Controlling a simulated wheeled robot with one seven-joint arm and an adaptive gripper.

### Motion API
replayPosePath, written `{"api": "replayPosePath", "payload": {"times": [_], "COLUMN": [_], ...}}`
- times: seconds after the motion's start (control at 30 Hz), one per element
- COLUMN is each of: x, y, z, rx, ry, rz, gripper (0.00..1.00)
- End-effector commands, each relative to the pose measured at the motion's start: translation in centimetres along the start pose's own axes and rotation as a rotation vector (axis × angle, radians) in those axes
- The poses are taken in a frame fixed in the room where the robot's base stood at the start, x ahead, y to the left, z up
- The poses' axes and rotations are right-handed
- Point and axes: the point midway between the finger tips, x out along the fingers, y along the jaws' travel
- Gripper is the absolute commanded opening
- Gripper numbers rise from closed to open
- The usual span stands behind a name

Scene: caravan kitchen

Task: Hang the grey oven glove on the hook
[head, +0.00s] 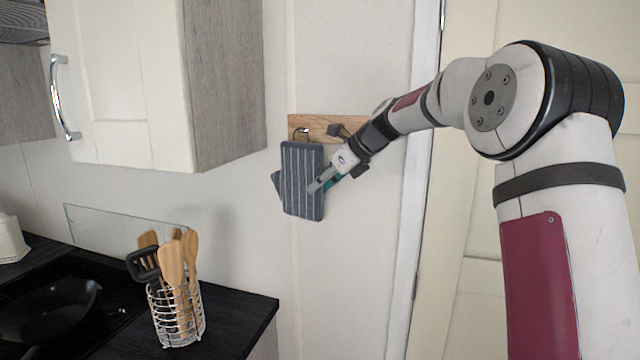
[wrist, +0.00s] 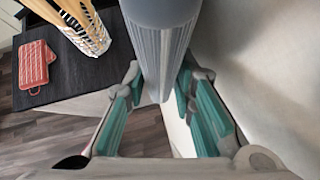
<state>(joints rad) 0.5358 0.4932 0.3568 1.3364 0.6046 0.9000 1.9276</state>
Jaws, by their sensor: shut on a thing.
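The grey oven glove (head: 302,185), with pale stripes, hangs upright in front of the wall, just below the wooden hook rail (head: 362,121). My gripper (head: 324,187) is shut on its right side. In the wrist view the glove (wrist: 165,55) stands between the teal finger pads of my gripper (wrist: 163,110). A dark hook or loop (head: 301,132) shows at the glove's top edge, against the rail's left end. I cannot tell whether the glove's loop is around a hook. A second dark hook (head: 336,130) is on the rail to the right, partly near my wrist.
A wall cupboard (head: 150,85) stands close to the left of the rail. Below left, a wire holder (head: 178,315) with wooden utensils stands at the dark worktop's (head: 245,318) edge. A red patterned cloth item (wrist: 36,66) lies on the worktop in the wrist view.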

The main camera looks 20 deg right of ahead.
Motion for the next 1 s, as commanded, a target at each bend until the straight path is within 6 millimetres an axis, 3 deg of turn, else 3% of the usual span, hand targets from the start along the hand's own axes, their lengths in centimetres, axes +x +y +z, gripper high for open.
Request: {"api": "replayPosePath", "payload": {"times": [0.47, 0.5, 0.57, 1.0], "x": [0.12, 0.13, 0.13, -0.78], "y": [0.09, 0.10, 0.09, 0.01], "z": [-0.07, -0.07, -0.07, -0.01], "rx": [-0.001, -0.001, -0.001, 0.000], "ry": [0.002, 0.002, 0.002, 0.001], "rz": [0.003, 0.003, 0.003, 0.000], "gripper": [0.00, 0.33, 0.46, 0.47]}}
